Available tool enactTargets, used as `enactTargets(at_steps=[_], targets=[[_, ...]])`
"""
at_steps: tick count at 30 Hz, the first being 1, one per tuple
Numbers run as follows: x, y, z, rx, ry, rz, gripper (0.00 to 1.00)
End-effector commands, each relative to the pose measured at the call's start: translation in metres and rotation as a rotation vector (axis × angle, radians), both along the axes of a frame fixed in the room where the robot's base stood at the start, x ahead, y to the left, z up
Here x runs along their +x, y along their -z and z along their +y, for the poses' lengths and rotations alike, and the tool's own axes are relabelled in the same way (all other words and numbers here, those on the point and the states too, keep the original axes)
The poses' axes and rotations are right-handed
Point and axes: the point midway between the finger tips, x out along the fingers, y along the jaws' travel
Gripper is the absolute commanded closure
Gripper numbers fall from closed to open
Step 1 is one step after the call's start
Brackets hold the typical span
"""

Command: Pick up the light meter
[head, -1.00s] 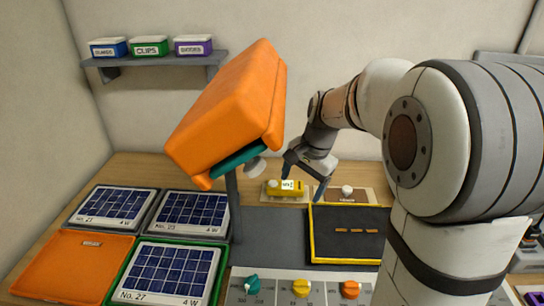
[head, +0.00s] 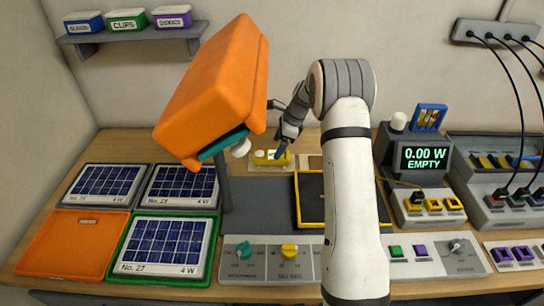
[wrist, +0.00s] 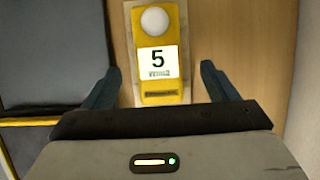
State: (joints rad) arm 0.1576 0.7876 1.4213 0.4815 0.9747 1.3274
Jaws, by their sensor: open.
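The light meter (head: 262,161) is a small yellow device with a white dome, lying on a pale holder near the back of the bench. In the wrist view the meter (wrist: 160,58) has its dome at the top and a white display reading 5. My gripper (wrist: 160,82) is open and empty, with one dark finger on each side of the meter's lower end. Neither finger appears to touch it. In the head view my gripper (head: 281,150) is at the meter's right end and covers part of it.
A large orange lamp (head: 215,85) on a post (head: 224,180) stands left of my gripper. A black, yellow-rimmed tray (head: 310,200) lies in front. Solar panels (head: 165,246) fill the left. A 0.00 W EMPTY display (head: 424,157) stands at right.

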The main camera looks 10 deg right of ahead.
Motion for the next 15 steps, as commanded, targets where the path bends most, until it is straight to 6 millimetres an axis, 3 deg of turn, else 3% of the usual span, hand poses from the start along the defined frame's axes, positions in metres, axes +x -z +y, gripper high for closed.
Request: enactTargets(at_steps=[7, 15], targets=[[0.0, 0.034, 0.011, -0.001, -0.002, 0.003, 0.2], [0.001, 0.043, 0.014, -0.001, -0.001, -0.001, 0.2]])
